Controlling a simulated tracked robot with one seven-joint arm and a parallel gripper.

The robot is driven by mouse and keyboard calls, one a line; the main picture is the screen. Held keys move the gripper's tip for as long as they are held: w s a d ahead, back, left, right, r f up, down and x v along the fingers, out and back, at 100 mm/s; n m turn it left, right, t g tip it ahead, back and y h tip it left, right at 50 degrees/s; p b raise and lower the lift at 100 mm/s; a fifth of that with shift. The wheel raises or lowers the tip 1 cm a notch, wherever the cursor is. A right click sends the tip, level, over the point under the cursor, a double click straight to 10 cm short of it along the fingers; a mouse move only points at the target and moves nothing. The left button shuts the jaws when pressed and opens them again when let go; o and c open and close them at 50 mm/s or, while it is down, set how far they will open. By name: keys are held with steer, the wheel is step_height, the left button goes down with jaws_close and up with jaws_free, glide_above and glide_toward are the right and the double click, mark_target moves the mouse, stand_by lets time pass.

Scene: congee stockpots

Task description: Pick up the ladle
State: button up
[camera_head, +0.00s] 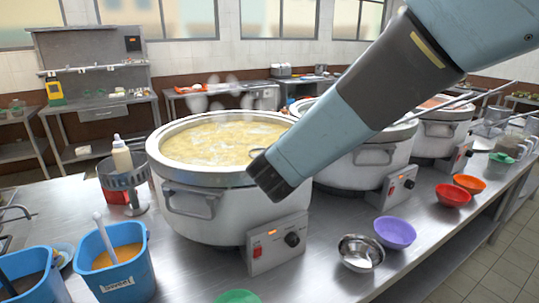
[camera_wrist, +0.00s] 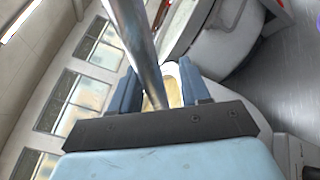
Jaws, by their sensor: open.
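A shiny metal ladle handle (camera_wrist: 138,45) runs through the wrist view from the top edge down between the two blue fingers of my gripper (camera_wrist: 158,88). The fingers stand apart, with visible room beside the handle. I cannot tell whether either finger touches it. The ladle's bowl cannot be made out. In the head view, the end of my arm is at the front right rim of the nearest congee stockpot (camera_head: 195,210), and a small dark curved piece shows beside it. My arm hides part of that rim.
More stockpots (camera_head: 438,135) stand to the right, with long rods over them. Blue tubs (camera_head: 125,275), a bottle holder (camera_head: 125,182), a purple bowl (camera_head: 395,232), metal bowls (camera_head: 358,254) and red bowls (camera_head: 452,195) sit on the steel counter (camera_head: 325,285). A control box (camera_head: 277,243) fronts the near pot.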

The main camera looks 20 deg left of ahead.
steer(key=shift+c, duration=0.2)
jaws_close()
stand_by(1.1)
